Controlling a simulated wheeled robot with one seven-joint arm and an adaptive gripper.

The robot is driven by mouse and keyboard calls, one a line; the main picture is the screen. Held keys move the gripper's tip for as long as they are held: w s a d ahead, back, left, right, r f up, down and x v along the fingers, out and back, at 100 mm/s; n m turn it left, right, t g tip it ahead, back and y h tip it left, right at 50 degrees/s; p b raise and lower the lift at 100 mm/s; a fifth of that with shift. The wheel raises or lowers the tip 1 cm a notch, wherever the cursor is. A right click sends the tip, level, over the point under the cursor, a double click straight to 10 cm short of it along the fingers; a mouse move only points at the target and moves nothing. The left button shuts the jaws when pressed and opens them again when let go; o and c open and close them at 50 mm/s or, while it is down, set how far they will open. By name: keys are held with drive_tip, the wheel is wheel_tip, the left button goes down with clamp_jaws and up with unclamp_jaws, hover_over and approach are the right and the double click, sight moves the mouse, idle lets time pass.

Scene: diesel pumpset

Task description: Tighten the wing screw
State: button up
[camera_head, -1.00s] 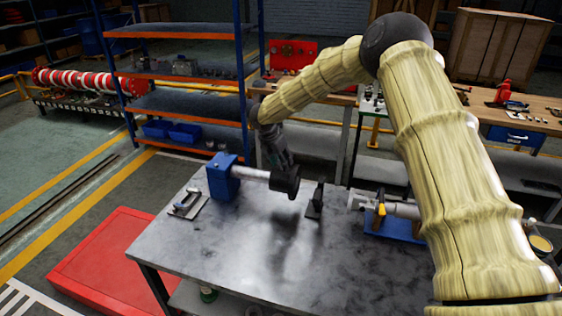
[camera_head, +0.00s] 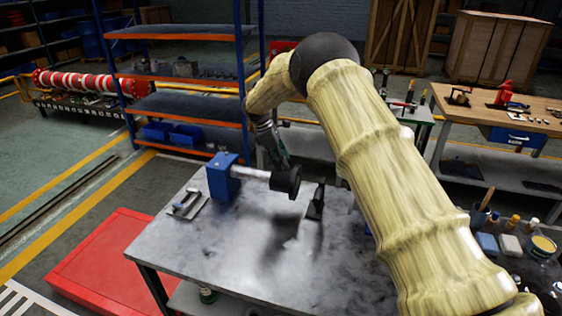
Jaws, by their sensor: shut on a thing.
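A blue block (camera_head: 222,176) stands on the grey metal table, with a pale shaft (camera_head: 252,174) running right from it to a black round end piece (camera_head: 287,180). My gripper (camera_head: 282,168) points down at the far side of the shaft, right by the black end piece. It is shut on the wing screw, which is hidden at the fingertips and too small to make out. A small black upright bracket (camera_head: 316,202) stands on the table just right of the end piece, apart from it.
The grey table (camera_head: 225,255) is clear in front. A small clamp on a plate (camera_head: 187,204) lies at its left. A blue-and-orange shelf (camera_head: 185,105) stands behind. A red platform (camera_head: 100,262) is on the floor at left. My arm covers the table's right side.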

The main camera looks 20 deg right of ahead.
drive_tip(key=m+g+y, duration=0.1)
drive_tip(key=m, duration=0.2)
drive_tip(key=shift+w+d+m+b, duration=0.1)
drive_tip(key=shift+w+m+b, duration=0.05)
drive_tip(key=shift+m+b, duration=0.25)
drive_tip(key=m+g+y, duration=0.1)
drive_tip(key=m, duration=0.2)
drive_tip(key=shift+m, duration=0.3)
drive_tip(key=m+y, duration=0.1)
drive_tip(key=m, duration=0.2)
drive_tip(key=m+g+y+b, duration=0.1)
drive_tip(key=m, duration=0.1)
drive_tip(key=shift+d+r+m, duration=0.1)
drive_tip(key=shift+d+m, duration=0.05)
drive_tip(key=shift+m, duration=0.25)
drive_tip(key=o, duration=1)
drive_tip(key=shift+w, duration=0.1)
drive_tip(key=shift+v, duration=3.6)
